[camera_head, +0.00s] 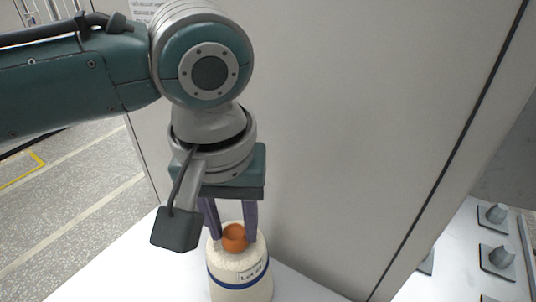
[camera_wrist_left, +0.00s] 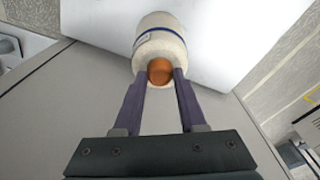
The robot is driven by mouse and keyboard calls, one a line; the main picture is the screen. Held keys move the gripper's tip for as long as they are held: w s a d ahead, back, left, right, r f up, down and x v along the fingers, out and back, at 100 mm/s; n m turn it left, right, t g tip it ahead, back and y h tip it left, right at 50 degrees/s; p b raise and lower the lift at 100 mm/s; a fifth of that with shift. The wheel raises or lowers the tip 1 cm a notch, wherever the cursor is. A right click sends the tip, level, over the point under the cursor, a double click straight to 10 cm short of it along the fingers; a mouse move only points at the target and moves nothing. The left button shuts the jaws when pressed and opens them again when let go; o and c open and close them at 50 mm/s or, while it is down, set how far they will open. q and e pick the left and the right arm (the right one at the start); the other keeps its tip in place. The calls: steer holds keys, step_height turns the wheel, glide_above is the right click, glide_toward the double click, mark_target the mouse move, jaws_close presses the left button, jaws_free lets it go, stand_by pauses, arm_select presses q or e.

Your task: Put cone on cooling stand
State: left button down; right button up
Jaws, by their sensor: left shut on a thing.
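The cone (camera_head: 238,274) is a cream yarn package with an orange core, a blue band and a printed label. It stands upright at the bottom centre of the head view, over a white surface. It also shows in the left wrist view (camera_wrist_left: 160,45). My left gripper (camera_head: 232,238) points down from above, its two purple fingers shut on the cone's top, either side of the orange core. I cannot tell whether the cone's base touches the surface. Grey pegs on dark square plates (camera_head: 497,258) show at the far right; I cannot tell whether they belong to the cooling stand. My right gripper is out of view.
A tall grey panel (camera_head: 350,120) rises behind the cone and separates it from the pegs' white surface (camera_head: 450,283). The white surface (camera_head: 130,270) left of the cone is clear. Speckled floor with a yellow line (camera_head: 22,178) lies further left.

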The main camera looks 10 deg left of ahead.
arm_select(q)
steer(key=shift+f, duration=0.1)
steer(key=shift+c, duration=2.3)
jaws_free()
step_height(320, 180, up, 12)
steer(key=s+p, duration=0.1)
steer(key=shift+s, duration=0.2)
steer(key=shift+d, duration=0.15)
